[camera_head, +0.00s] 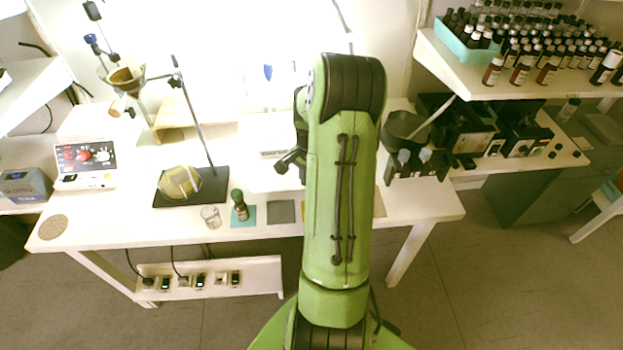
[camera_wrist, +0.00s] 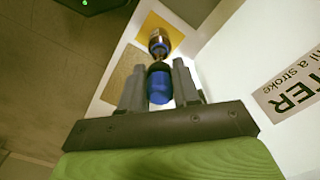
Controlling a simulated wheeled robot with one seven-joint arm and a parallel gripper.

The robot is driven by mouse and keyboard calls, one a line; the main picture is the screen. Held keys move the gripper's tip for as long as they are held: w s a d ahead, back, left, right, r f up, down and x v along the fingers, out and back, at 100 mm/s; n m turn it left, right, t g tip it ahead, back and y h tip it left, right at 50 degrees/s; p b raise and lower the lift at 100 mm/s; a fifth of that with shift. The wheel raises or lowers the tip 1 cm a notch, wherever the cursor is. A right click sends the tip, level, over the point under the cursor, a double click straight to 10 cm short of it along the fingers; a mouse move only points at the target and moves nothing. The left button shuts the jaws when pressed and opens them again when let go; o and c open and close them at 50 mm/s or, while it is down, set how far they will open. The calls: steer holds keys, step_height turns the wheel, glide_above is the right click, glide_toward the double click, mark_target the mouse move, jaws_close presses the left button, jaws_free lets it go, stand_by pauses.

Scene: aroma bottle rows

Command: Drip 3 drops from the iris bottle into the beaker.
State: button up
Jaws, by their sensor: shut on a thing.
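In the wrist view, my gripper (camera_wrist: 160,88) is shut on a blue dropper top (camera_wrist: 160,86) with a dark collar. A brown glass bottle (camera_wrist: 158,42) shows just beyond the blue top, in line with it. I cannot tell whether the top is seated in the bottle or lifted from it, and no name is readable. In the head view, my arm hides the gripper and this bottle. A small clear glass beaker (camera_head: 210,217) stands near the table's front edge. A green-topped brown bottle (camera_head: 240,209) stands just right of it; its label is too small to read.
The green-topped bottle stands on a teal square (camera_head: 248,222); a bare grey square (camera_head: 281,212) lies to its right. A yellow square (camera_wrist: 166,33) and a tan one (camera_wrist: 124,78) show in the wrist view. A stand base (camera_head: 212,189) lies behind the beaker.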

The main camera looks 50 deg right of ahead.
steer(key=shift+f+b, duration=1.55)
steer(key=shift+f, duration=0.6)
steer(key=o, duration=0.4)
stand_by(0.6)
step_height(320, 180, up, 9)
steer(key=p, duration=0.7)
steer(key=shift+f, duration=0.1)
